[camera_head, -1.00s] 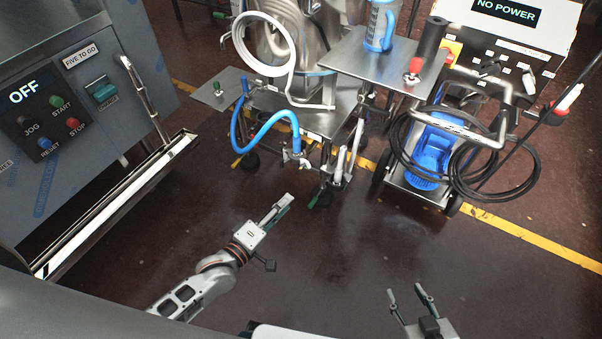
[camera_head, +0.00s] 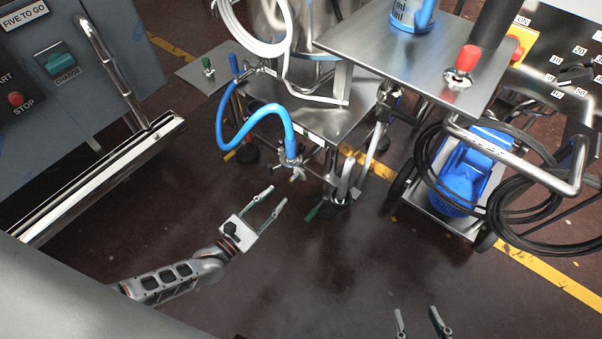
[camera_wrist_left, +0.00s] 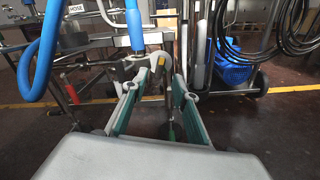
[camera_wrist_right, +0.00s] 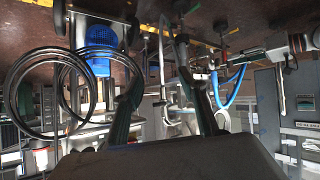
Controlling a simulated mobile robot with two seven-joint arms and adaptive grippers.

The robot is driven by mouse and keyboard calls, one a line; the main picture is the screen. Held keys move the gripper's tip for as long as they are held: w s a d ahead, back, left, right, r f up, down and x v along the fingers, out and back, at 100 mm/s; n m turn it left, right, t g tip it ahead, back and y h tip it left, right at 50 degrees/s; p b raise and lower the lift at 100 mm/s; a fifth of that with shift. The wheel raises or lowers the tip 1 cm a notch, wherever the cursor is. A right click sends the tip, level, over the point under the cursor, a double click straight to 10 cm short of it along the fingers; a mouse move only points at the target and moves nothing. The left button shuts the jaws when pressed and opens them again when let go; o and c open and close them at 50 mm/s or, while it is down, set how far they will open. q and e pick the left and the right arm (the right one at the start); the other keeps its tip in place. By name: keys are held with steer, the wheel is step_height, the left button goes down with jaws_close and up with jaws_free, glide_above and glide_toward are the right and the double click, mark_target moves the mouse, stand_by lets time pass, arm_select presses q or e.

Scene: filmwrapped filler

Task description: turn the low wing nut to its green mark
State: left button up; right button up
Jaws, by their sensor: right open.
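In the head view the blue hose (camera_head: 262,112) ends at a metal clamp fitting (camera_head: 290,161) low on the steel cart. Small metal wings show at this fitting, probably the low wing nut (camera_head: 297,175); its green mark cannot be made out. The fitting also shows in the left wrist view (camera_wrist_left: 132,66), just beyond the fingertips. My left gripper (camera_head: 278,195) is open and empty, its fingers pointing at the fitting from below left and apart from it. My right gripper (camera_head: 416,311) is open and empty over the floor at the bottom edge.
A steel cabinet with a rail (camera_head: 110,75) stands at left. The steel cart's top (camera_head: 350,45) overhangs at upper right. A trolley with a blue motor (camera_head: 470,170) and coiled black cables (camera_head: 535,215) stands at right. The floor in front is clear.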

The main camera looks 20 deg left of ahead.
mark_target(290, 182)
arm_select(q)
steer(key=shift+b+x, duration=0.45)
steer(key=shift+x, duration=3.4)
jaws_close()
